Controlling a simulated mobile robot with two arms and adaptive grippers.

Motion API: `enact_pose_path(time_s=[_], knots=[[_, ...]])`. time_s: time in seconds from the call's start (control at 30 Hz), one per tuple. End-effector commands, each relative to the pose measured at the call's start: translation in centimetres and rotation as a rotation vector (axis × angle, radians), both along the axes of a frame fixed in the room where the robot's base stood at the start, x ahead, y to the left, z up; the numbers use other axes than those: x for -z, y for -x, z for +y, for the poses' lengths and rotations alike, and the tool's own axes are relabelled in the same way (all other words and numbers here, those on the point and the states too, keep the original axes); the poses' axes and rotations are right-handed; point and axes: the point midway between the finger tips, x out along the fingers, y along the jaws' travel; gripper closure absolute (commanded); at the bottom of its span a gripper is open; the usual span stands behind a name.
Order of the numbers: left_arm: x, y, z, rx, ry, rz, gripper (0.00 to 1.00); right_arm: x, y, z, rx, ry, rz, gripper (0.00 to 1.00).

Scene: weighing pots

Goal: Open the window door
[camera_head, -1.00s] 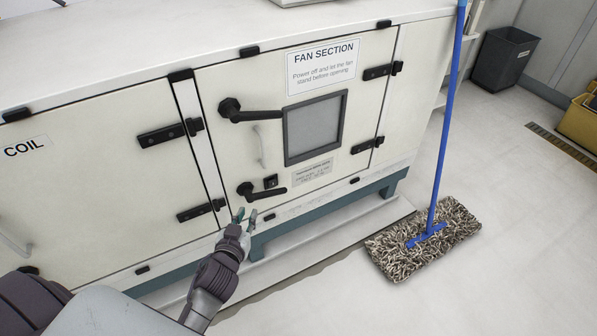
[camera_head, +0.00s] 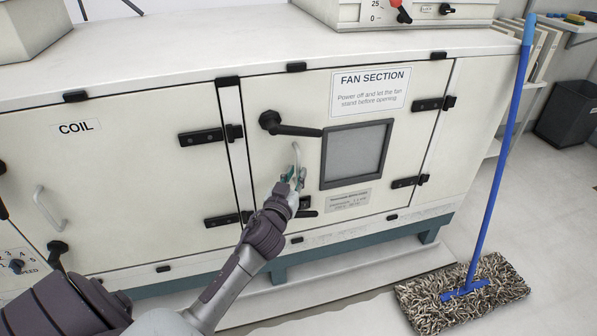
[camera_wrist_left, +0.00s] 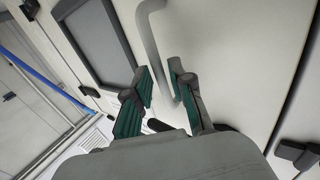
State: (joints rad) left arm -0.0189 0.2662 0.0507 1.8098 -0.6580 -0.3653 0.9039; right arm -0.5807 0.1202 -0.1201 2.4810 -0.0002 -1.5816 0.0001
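The window door (camera_head: 300,100) is the pale FAN SECTION panel of a cabinet and is shut. It has a grey-framed window (camera_head: 355,153), a black upper lever (camera_head: 292,128) and a pale vertical pull handle (camera_head: 297,156). A lower black lever (camera_head: 308,203) is partly hidden by my left gripper (camera_head: 291,178). That gripper is at the lower part of the pull handle. In the left wrist view my left gripper (camera_wrist_left: 160,78) is open, with the pull handle (camera_wrist_left: 150,38) running down toward the gap between its green-padded fingers. Contact cannot be told. My right gripper is not in view.
A blue-handled mop (camera_head: 465,290) stands on the floor at the right, its pole leaning by the cabinet corner. The COIL door (camera_head: 110,190) is to the left. Black hinges (camera_head: 430,105) line the window door's right edge. Floor shows between cabinet and mop.

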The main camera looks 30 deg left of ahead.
Motion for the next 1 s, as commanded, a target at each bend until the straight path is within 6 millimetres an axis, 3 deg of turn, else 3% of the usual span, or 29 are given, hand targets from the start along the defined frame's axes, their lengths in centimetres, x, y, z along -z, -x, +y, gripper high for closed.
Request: enact_pose_path(time_s=[0.2,0.53,0.7,1.0], knots=[[0.0,-2.2,0.6,0.001,0.000,0.000,0.78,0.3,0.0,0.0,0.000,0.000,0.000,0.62],[0.1,-2.4,0.6,0.001,0.002,0.002,0.78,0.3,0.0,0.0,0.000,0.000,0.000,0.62],[0.1,-2.4,0.6,0.001,0.001,0.001,1.00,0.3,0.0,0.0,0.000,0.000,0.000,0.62],[0.1,-2.4,0.6,0.001,0.001,0.001,1.00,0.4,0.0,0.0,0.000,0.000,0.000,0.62]])
